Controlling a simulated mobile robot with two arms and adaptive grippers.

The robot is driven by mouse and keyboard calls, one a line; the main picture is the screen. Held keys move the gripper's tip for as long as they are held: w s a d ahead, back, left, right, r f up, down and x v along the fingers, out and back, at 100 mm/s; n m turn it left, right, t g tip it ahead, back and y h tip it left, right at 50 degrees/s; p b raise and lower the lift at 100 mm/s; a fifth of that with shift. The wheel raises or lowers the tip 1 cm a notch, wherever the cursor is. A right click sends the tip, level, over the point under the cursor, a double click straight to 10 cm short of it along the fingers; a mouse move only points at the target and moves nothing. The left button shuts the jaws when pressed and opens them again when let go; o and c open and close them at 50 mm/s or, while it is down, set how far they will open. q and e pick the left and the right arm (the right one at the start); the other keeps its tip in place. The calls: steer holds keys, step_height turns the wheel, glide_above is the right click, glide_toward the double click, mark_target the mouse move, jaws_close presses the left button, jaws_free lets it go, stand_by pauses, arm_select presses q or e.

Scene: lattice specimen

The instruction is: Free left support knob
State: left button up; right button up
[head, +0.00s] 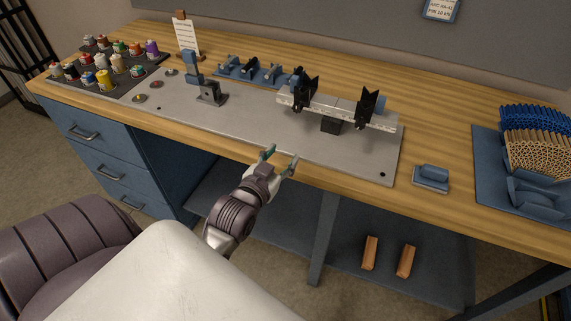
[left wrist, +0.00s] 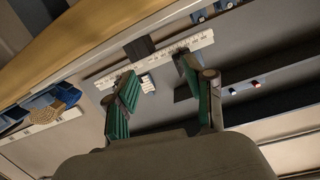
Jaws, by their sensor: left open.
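A pale, marked beam (head: 345,110) lies raised over a grey plate (head: 250,128) on the bench in the head view. A black upright left support (head: 303,93) and a black right support (head: 367,107) stand at the beam. I cannot make out a knob on the left support. My left gripper (head: 281,157) is open and empty in front of the bench's front edge, apart from the beam and supports. In the left wrist view its green-padded fingers (left wrist: 156,78) are spread, with the beam (left wrist: 199,41) beyond them. My right gripper is not in view.
A black block (head: 331,125) sits under the beam. A blue-grey stand (head: 208,93) is left on the plate, with a blue rack (head: 237,69) behind. Colored spools (head: 103,80) fill the left end. A blue tray (head: 490,165) with rods is right. The plate's front is clear.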

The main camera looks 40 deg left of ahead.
arm_select(q)
steer(key=s+d+f+g+h, duration=0.1)
steer(key=s+d+f+g, duration=0.3)
steer(key=f, duration=0.3)
steer(key=s+d+f+m+g+h, duration=0.1)
steer(key=s+d+f+g, duration=0.3)
steer(key=s+f, duration=0.2)
steer(key=shift+d+f+m+h, duration=0.3)
steer(key=shift+f+h, duration=0.1)
